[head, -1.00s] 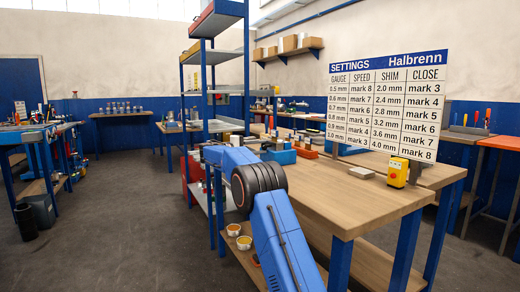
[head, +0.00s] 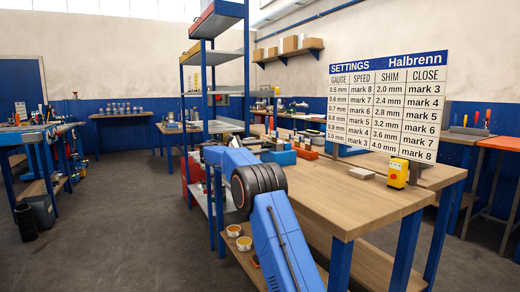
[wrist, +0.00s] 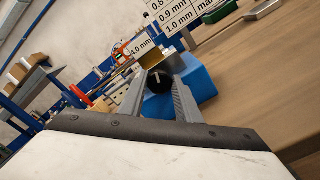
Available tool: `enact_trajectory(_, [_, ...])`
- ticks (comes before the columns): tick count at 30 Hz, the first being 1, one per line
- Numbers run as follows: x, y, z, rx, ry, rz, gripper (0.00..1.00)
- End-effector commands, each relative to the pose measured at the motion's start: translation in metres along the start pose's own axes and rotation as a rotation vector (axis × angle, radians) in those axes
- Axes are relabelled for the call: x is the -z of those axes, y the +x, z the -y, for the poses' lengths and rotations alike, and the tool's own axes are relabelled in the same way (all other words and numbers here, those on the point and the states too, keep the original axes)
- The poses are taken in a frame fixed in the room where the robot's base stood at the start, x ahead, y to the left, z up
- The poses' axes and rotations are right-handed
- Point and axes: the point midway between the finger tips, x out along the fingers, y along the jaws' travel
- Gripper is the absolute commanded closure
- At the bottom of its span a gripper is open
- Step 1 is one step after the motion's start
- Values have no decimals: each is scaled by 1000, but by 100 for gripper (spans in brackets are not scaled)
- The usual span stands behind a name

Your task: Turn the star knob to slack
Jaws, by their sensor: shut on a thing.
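The star knob (wrist: 158,80) is a dark round knob with a short pale mark on its face. In the wrist view it sits between the two fingertips of my gripper (wrist: 157,86), which is shut on it. Behind it is a blue block-like machine body (wrist: 200,80). The star shape and any scale marks around the knob are too small to tell. In the head view a blue machine (head: 279,157) shows on the wooden bench, just beyond my arm. My gripper and the knob cannot be made out there.
A settings board (head: 389,105) stands on the wooden bench (head: 345,195). A yellow box with a red button (head: 398,172) is at the bench's right edge. A small grey block (head: 361,173) lies in front of the board. A blue shelf rack (head: 216,70) stands to the left.

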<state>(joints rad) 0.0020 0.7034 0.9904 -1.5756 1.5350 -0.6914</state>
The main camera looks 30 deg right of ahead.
Motion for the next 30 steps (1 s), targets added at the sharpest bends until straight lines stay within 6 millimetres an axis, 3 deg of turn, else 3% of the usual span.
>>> enact_trajectory(20, [2, -2, 0, -1, -63, -3, 92])
enact_trajectory(21, [2, -2, 0, -1, -63, -3, 63])
enact_trajectory(23, [2, -2, 0, -1, -63, -3, 51])
enact_trajectory(30, [1, -1, 0, 0, -62, -1, 51])
